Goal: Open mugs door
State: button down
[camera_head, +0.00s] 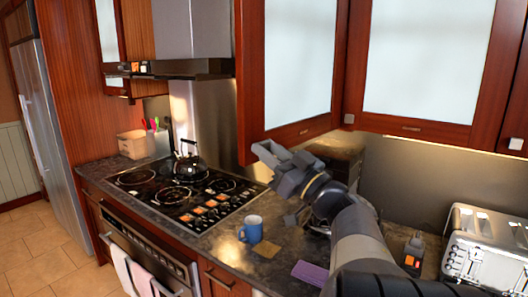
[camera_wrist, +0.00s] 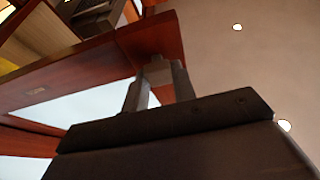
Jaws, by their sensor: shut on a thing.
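A red-brown cabinet door with a frosted pane (camera_head: 297,62) hangs above the counter in the head view; no label shows whether it is the mugs door. My gripper (camera_head: 262,150) is at its lower left corner. In the wrist view, my gripper (camera_wrist: 158,85) is shut on a small grey knob (camera_wrist: 157,70) at the corner of a red wooden frame. The frosted pane (camera_wrist: 85,110) lies to the left. Shelves or a wood-lined interior (camera_wrist: 40,40) show beyond the frame, so the door looks at least partly open. Its exact angle is unclear.
Another frosted door (camera_head: 425,62) is at the right. Below are a stove with a kettle (camera_head: 188,165), a blue mug (camera_head: 252,230), a purple item (camera_head: 310,272) and a toaster (camera_head: 485,245). The range hood (camera_head: 190,68) is at the left.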

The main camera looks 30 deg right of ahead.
jog(key=shift+s+d+y, duration=0.1)
jog(key=shift+s+y, duration=0.1)
jog(key=shift+y, duration=0.1)
jog(key=c, duration=1.2)
grip_release()
jog(key=shift+o, duration=0.2)
jog(key=shift+s+d+f, duration=0.15)
jog(key=shift+s+f, duration=0.05)
jog(key=shift+s, duration=0.1)
jog(key=b+v, duration=0.3)
jog(key=v, duration=0.7)
jog(key=shift+b, duration=0.35)
jog(key=shift+r, duration=0.1)
